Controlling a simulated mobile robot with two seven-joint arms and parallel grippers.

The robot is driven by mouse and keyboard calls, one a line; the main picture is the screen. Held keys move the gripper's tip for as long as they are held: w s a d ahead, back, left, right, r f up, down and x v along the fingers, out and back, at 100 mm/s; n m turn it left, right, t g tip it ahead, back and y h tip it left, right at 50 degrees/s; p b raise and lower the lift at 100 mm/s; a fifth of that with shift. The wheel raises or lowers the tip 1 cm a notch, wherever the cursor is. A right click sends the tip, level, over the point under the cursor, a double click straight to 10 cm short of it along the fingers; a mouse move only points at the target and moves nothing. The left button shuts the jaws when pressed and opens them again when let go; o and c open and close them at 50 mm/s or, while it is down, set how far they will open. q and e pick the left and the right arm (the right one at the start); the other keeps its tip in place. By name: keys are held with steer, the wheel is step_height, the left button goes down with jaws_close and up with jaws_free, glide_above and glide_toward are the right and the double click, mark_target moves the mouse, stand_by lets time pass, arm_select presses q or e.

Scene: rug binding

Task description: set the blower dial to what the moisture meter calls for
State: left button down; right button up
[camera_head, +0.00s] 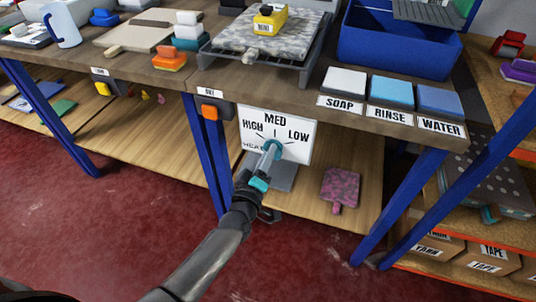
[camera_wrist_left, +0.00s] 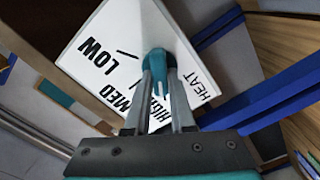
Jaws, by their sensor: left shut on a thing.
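The white dial panel (camera_head: 294,130) hangs below the table's front edge, marked HIGH, MED, LOW and HEAT. It also fills the middle of the left wrist view (camera_wrist_left: 115,38). The round teal blower dial (camera_head: 277,146) sits on it, partly covered by my fingers. My left gripper (camera_head: 270,152) is shut on the dial, and the left wrist view shows both fingers on the teal knob (camera_wrist_left: 157,60). I cannot tell where the dial points. A yellow block (camera_head: 270,20), perhaps the moisture meter, rests on a grey speckled rug; its small label is hard to read. My right gripper is not in view.
An orange switch (camera_head: 210,112) is beside the panel. SOAP, RINSE and WATER pads line the table edge near a blue bin (camera_head: 395,50). Blue legs (camera_head: 212,150) stand nearby. The lower shelf (camera_head: 160,150) holds a pink patterned paddle (camera_head: 340,187).

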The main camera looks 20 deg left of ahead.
arm_select(q)
steer(key=shift+n, duration=0.3)
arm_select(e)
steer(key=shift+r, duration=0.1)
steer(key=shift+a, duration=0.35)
arm_select(q)
steer(key=c, duration=0.8)
jaws_free()
steer(key=shift+o, duration=0.2)
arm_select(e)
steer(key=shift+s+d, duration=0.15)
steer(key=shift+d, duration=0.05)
arm_select(q)
steer(key=s+p, duration=0.3)
steer(key=s, duration=1.2)
steer(key=shift+s+a+p, duration=0.15)
steer(key=shift+a+p, duration=0.1)
steer(key=shift+p, duration=0.1)
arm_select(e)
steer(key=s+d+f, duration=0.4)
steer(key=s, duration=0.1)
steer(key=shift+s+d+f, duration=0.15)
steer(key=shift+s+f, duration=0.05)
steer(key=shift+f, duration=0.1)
